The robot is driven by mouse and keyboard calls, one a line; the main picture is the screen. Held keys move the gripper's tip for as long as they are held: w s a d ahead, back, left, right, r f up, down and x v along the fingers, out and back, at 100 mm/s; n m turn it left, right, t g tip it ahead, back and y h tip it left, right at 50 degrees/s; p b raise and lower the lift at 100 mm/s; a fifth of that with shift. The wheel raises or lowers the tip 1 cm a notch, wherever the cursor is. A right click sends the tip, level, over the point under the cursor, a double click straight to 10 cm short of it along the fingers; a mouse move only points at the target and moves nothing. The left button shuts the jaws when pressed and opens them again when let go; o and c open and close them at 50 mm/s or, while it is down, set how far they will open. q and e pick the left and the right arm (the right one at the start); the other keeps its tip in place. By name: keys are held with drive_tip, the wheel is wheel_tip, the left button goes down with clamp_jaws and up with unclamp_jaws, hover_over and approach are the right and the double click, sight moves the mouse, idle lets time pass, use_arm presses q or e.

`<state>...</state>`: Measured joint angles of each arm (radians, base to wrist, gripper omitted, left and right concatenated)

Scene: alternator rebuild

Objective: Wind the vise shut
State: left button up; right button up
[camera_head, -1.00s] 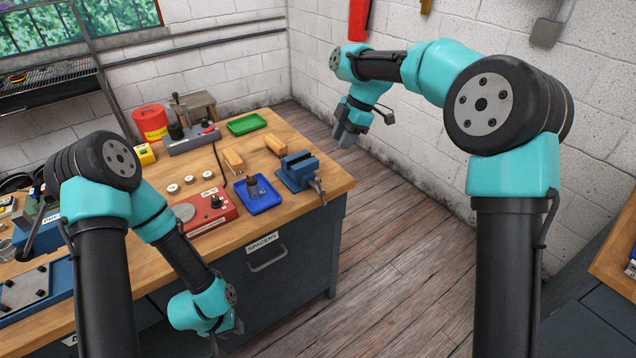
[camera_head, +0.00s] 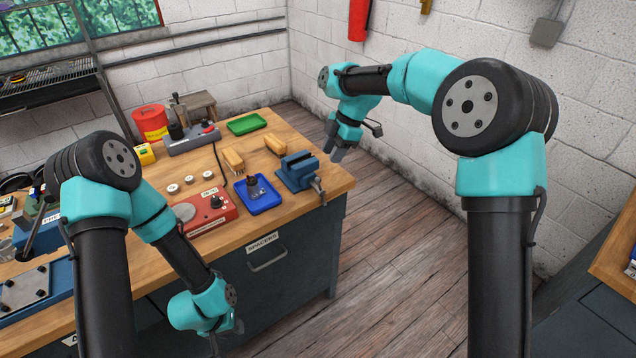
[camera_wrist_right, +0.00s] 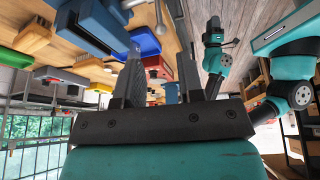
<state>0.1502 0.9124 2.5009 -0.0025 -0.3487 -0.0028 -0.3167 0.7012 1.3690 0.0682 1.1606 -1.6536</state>
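The blue vise (camera_head: 297,172) is mounted at the bench's right front corner, with its grey screw and handle (camera_head: 319,190) at the front. In the right wrist view the vise (camera_wrist_right: 95,22) is at the upper left, and its grey handle bar (camera_wrist_right: 161,20) is at the top. My right gripper (camera_head: 336,146) is above and right of the vise, apart from it. The right wrist view shows its two fingers (camera_wrist_right: 160,72) spread with nothing between them. My left gripper (camera_head: 230,338) hangs low in front of the bench drawers, away from the vise; its finger opening is unclear.
A blue tray (camera_head: 271,203) with a dark part stands left of the vise. Wooden-handled brushes (camera_head: 275,144), a red device (camera_head: 214,212) and a green tray (camera_head: 246,124) are on the bench. Open floor (camera_head: 400,230) lies to the right.

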sight(318, 182)
drive_tip(key=x, duration=1.1)
drive_tip(key=shift+f, duration=0.15)
drive_tip(key=shift+c, duration=0.2)
clamp_jaws()
